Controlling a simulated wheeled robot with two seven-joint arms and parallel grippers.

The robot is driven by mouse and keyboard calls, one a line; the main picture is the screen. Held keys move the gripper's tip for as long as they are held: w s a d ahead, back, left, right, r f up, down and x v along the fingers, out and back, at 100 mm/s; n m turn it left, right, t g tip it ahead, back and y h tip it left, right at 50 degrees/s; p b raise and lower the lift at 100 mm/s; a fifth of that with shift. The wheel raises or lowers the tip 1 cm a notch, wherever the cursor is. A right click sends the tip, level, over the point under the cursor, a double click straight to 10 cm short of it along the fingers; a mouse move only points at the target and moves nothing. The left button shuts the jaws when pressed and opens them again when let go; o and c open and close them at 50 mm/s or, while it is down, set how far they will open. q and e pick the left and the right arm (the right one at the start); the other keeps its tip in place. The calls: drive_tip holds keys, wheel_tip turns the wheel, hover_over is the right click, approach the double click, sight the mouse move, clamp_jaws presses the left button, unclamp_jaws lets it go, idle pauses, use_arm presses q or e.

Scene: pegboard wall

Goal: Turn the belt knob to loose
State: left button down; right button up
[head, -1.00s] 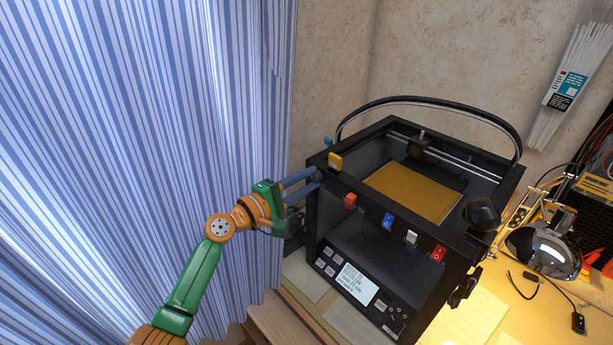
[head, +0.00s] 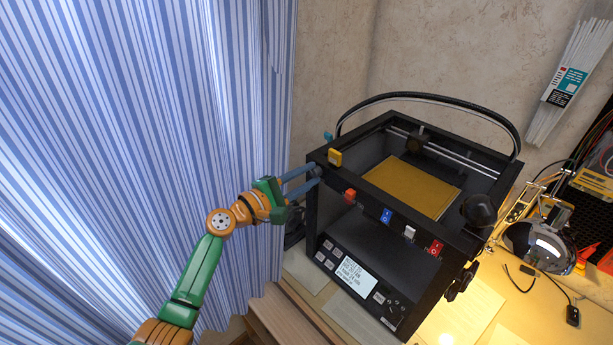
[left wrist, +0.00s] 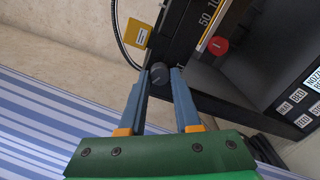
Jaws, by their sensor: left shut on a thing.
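The belt knob (left wrist: 159,73) is a small dark round knob at the left front corner of the black 3D printer (head: 312,215). In the left wrist view it sits between the tips of my left gripper's blue fingers. My left gripper (head: 318,174) reaches in from the left and is shut on the knob; its fingers also show in the left wrist view (left wrist: 160,75). In the head view the fingertips mostly cover the knob. Its markings and setting cannot be read. My right gripper is not in view.
A yellow tab (head: 335,158) sits just above the knob. A red knob (head: 349,196) and blue (head: 386,215), white (head: 409,232) and red (head: 434,247) switches line the printer's front edge. A striped curtain (head: 130,120) hangs at the left. A lamp (head: 540,245) stands at the right.

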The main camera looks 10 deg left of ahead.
use_arm(q)
drive_tip(key=c, duration=0.6)
unclamp_jaws()
drive_tip(key=b+v, duration=0.1)
drive_tip(key=v, duration=0.6)
